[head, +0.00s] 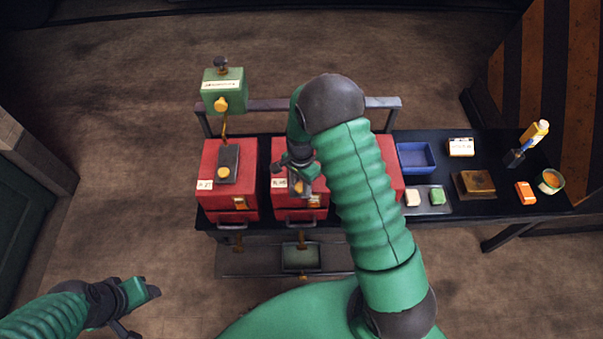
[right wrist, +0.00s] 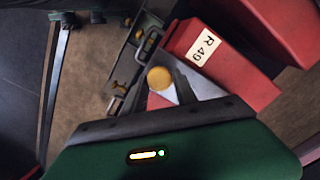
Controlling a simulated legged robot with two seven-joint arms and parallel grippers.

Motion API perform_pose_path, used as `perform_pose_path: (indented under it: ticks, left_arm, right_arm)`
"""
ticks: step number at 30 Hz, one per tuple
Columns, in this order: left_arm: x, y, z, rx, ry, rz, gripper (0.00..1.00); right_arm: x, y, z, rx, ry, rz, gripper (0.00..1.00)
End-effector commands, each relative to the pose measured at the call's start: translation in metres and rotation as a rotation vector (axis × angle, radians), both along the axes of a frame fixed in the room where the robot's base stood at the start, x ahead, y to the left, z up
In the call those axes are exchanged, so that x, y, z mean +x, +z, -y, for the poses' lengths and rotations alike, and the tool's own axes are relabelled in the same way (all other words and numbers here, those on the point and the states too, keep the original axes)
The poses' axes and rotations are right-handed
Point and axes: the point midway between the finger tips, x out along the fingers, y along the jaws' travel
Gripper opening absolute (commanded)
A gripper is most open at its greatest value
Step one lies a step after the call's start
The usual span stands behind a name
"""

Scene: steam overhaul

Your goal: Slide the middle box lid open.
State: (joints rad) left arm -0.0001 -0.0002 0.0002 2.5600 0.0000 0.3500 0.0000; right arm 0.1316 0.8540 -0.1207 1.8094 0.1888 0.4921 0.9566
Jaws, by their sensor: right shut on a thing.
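The middle red box (head: 292,214) stands on the dark bench between two other red boxes. It carries a white label, which reads R 49 in the right wrist view. The box body shows there as a red block (right wrist: 235,82). My right gripper (head: 299,178) is over the top of this box and hides most of its lid. In the right wrist view the round yellow knob (right wrist: 159,78) sits between the fingers, which are shut on it. How far the lid is open cannot be told. My left gripper (head: 143,291) is low at the left, away from the bench; its jaw opening is unclear.
The left red box (head: 209,160) has a dark lid with a yellow knob; a green box on a post (head: 232,92) rises behind it. My right arm partly hides the right red box (head: 391,165). A blue tray (head: 402,149) and small items lie at right.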

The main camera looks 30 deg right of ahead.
Motion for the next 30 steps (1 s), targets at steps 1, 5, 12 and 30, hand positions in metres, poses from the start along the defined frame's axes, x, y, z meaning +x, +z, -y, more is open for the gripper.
perform_pose_path:
  ticks: [1,5,12,30]
  left_arm:
    - [0.0,0.002,0.0,0.0,0.0,0.0,0.55]
    - [0.0,0.002,0.0,0.0,0.001,0.0,0.55]
    - [0.0,0.001,0.0,0.0,0.0,0.0,0.55]
    - [0.0,-0.002,0.0,0.0,0.0,0.0,0.55]
  right_arm:
    - [0.001,0.004,-0.001,0.0,0.001,0.007,0.0]
    - [-0.001,0.002,-0.001,0.005,0.001,0.004,0.0]
    - [-0.002,0.0,-0.002,0.007,0.002,0.0,0.38]
    - [0.001,0.02,0.001,0.001,0.001,0.009,0.56]
